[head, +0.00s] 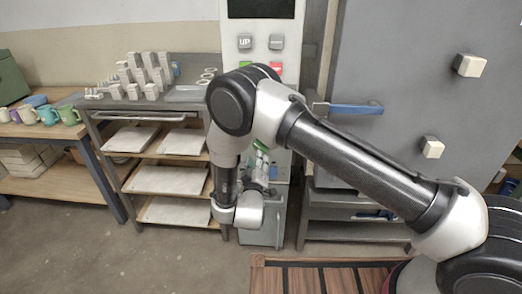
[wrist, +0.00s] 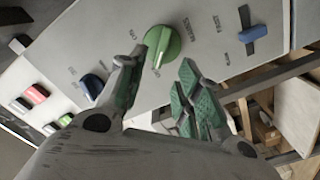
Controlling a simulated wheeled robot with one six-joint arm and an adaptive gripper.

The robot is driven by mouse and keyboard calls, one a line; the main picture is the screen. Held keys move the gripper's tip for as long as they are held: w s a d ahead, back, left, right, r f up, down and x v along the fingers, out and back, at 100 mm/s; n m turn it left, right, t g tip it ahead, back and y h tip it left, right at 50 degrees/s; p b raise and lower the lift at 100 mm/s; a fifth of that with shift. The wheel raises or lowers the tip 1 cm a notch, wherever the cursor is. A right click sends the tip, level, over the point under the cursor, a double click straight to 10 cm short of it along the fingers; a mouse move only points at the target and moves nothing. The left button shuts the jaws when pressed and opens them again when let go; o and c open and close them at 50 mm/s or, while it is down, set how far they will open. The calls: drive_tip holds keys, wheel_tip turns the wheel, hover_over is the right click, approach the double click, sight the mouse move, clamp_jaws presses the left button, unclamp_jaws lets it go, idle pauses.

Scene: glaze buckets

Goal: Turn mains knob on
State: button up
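The green mains knob (wrist: 163,44) sits on the pale control panel in the wrist view, with a raised grip bar across it and small lettering around it. My gripper (wrist: 160,66) is open, with one green-padded finger at the knob's left edge and the other below and right of it. Nothing is held between the fingers. I cannot tell whether the left fingertip touches the knob. In the head view my gripper (head: 262,160) is in front of the panel column, partly hidden by my arm.
In the head view, a shelf rack (head: 165,180) stands left of the column and a grey cabinet (head: 420,80) right.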

sight(259, 147)
drive_tip(key=w, duration=0.7)
drive_tip(key=shift+w+d, duration=0.15)
drive_tip(key=shift+w, duration=0.2)
clamp_jaws()
